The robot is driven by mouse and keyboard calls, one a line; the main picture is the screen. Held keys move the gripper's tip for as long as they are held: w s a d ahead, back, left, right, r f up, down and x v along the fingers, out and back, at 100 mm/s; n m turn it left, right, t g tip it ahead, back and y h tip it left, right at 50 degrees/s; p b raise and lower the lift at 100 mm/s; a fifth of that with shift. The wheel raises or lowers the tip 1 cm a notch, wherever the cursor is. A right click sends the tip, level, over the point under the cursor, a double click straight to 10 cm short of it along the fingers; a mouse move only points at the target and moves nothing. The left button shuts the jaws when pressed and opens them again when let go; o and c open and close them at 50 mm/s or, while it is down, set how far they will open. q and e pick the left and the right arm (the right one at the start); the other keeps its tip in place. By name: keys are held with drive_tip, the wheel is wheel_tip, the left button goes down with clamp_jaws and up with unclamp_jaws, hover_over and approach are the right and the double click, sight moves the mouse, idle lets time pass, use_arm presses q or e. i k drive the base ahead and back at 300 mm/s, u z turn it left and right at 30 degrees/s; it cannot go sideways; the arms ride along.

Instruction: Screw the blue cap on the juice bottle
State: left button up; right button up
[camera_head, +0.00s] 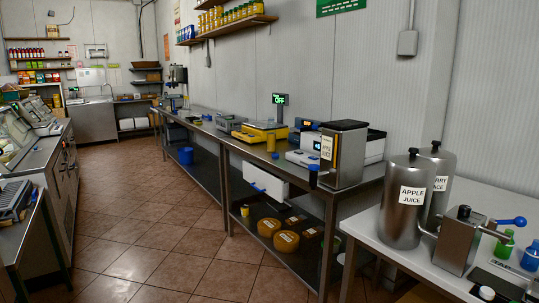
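Neither of my grippers shows in this view. At the right edge, on the white table (378,228), stand a small green bottle-like item (504,244) and a blue one (530,258), partly cut off by the frame. Both are too small to tell whether they are bottles or caps. A metal juice canister labelled "APPLE JUICE" (404,205) stands on the same table, with a second canister (438,172) behind it. No juice bottle is clearly identifiable.
A metal device with a blue-knobbed lever (466,240) stands beside the canisters. A small pale round item (487,293) lies near the bottom right. A long steel counter (352,193) with scales and machines runs along the wall. The tiled floor (150,235) is clear.

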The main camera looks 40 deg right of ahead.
sight(271, 127)
drive_tip(key=z, duration=0.05)
drive_tip(key=i, duration=2.05)
drive_tip(key=z, duration=1.15)
drive_tip(key=i, duration=1.5)
drive_tip(key=z, duration=1.6)
drive_tip(key=i, duration=0.35)
drive_tip(key=z, duration=0.2)
